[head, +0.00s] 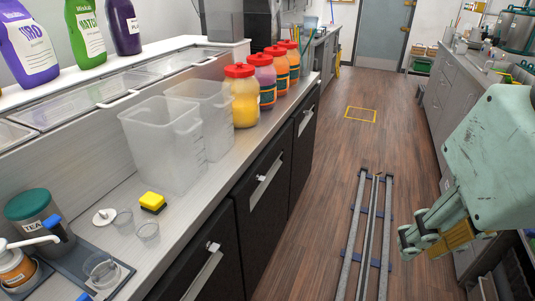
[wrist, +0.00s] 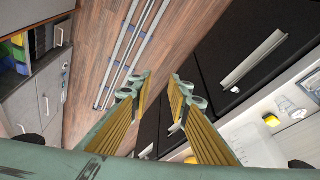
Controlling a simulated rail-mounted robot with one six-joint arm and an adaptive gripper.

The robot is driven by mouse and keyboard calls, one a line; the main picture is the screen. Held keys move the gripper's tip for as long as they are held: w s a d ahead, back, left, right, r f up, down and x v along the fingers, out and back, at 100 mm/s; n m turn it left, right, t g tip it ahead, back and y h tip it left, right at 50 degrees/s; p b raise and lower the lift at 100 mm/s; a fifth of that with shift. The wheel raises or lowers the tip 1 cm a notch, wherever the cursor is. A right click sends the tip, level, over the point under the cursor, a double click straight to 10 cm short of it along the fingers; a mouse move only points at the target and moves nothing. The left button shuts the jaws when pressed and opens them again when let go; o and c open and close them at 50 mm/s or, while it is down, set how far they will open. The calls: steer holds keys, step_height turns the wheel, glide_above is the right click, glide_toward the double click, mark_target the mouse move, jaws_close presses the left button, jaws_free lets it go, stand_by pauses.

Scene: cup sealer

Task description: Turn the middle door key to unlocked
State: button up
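The middle black door (head: 262,205) is in the counter front in the head view, with a silver bar handle (head: 267,182). A small key (head: 261,178) shows at its lock near the handle; its exact turn is too small to tell. My gripper (head: 412,236) is over the floor rails at the right, well apart from the doors, and holds nothing. In the wrist view my gripper (wrist: 158,84) has its two fingers spread with a clear gap. Black doors (wrist: 225,45) with a handle (wrist: 254,58) lie to the right there.
The near door (head: 197,262) and far door (head: 303,138) flank the middle one. On the counter are clear bins (head: 160,145), red-lidded jars (head: 243,98) and a yellow block (head: 152,200). Rails (head: 362,235) run along the floor; the aisle between is clear.

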steer(key=shift+a, duration=0.15)
stand_by(0.5)
steer(key=w+a+f+m+g+y+p, duration=0.2)
steer(key=w+a+f+m+y, duration=0.15)
steer(key=w+a+m, duration=0.45)
steer(key=w+a+f+m+g+y+p, duration=0.1)
steer(key=w+a+f+m+g+y, duration=0.2)
steer(key=w+m+y, duration=0.5)
steer(key=w+a+f+m+g+y+p, duration=0.15)
steer(key=w+a+f+m, duration=0.35)
steer(key=w, duration=0.6)
steer(key=m+t+y+p, duration=0.35)
steer(key=m+t, duration=0.55)
steer(key=m, duration=1)
glide_toward(261, 178)
steer(key=v, duration=0.5)
steer(key=shift+s+d+f, duration=0.1)
steer(key=shift+d+f, duration=0.2)
steer(key=shift+a, duration=0.15)
steer(key=b+x, duration=0.2)
steer(key=x, duration=1.1)
steer(key=shift+w, duration=0.2)
steer(key=shift+a+r, duration=0.15)
steer(key=shift+a, duration=0.05)
